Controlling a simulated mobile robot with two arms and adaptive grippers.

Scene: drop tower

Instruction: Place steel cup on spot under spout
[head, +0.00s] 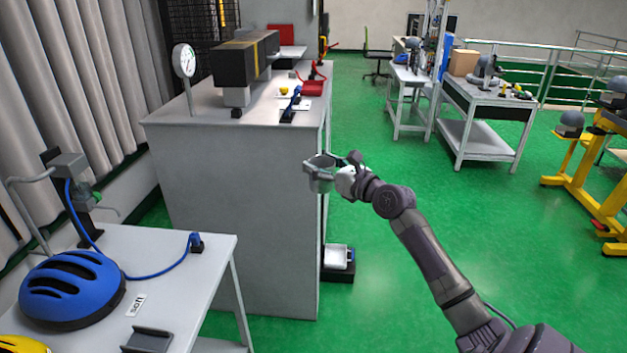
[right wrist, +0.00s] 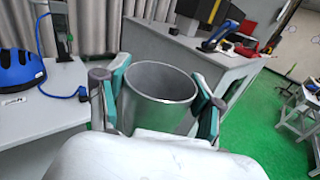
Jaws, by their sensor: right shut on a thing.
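The steel cup (head: 318,179) is in the fingers of my right gripper (head: 338,168), in mid-air beside the right side of the large grey bench. In the right wrist view the cup (right wrist: 162,92) is open end up, slightly tilted in the picture, and its visible inside looks empty. The teal-padded fingers of my right gripper (right wrist: 158,104) are on either side of it. A small stand with a grey head and a thin curved pipe (head: 108,209) is on the near left table; I cannot tell whether this is the spout. I cannot pick out the marked spot. My left gripper is out of view.
The near left table (head: 210,247) holds a blue helmet (head: 72,288) and a blue hose (head: 160,272). The large grey bench (head: 240,200) carries a dial gauge (head: 185,62) and a black block (head: 238,62). Green floor (head: 450,210) is open to the right.

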